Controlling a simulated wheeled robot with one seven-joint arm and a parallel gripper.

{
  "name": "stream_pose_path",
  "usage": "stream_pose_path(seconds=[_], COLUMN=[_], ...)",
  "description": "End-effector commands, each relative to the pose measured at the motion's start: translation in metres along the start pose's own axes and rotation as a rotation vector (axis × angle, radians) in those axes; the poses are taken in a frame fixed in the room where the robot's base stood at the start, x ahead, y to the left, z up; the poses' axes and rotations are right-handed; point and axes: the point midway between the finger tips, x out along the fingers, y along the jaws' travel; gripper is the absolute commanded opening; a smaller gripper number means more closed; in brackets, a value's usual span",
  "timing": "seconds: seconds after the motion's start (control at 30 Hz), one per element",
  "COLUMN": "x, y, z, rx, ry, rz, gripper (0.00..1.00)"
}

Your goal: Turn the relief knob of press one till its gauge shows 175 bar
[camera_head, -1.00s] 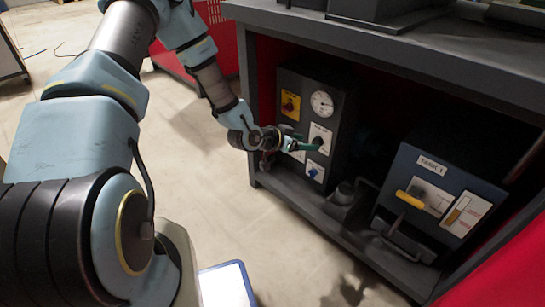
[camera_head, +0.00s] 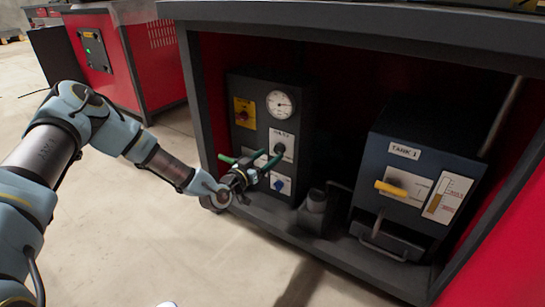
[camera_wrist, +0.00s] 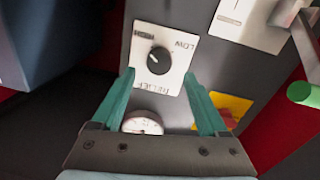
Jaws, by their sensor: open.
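The black relief knob (camera_wrist: 158,60) sits on a white plate marked RELIEF and LOW, upside down in the wrist view. It also shows on the dark press panel in the head view (camera_head: 279,149). The round white gauge (camera_head: 280,104) is above the knob; its reading is too small to tell. In the wrist view the gauge (camera_wrist: 142,123) is partly hidden by my gripper. My gripper (camera_wrist: 159,77) is open, its green fingers spread either side of the knob's plate, pointing at the panel. The knob shows between the fingertips, not gripped. In the head view my gripper (camera_head: 270,160) is in front of the panel.
A yellow plate with a red switch (camera_head: 244,112) is left of the gauge. A green-ended handle (camera_wrist: 302,93) is close beside my gripper. A blue knob (camera_head: 280,184) is below. A TANK 1 box (camera_head: 405,151) with a yellow handle stands right. The frame's upper beam overhangs.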

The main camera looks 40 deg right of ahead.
Motion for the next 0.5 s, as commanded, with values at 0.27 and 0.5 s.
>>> stream_pose_path(seconds=[0.27,0.5], x=[0.03,0.033], y=[-0.001,-0.001], z=[0.001,0.0], rx=[0.001,-0.001], ry=[-0.001,-0.002], rz=[-0.001,-0.001], gripper=[0.77,0.77])
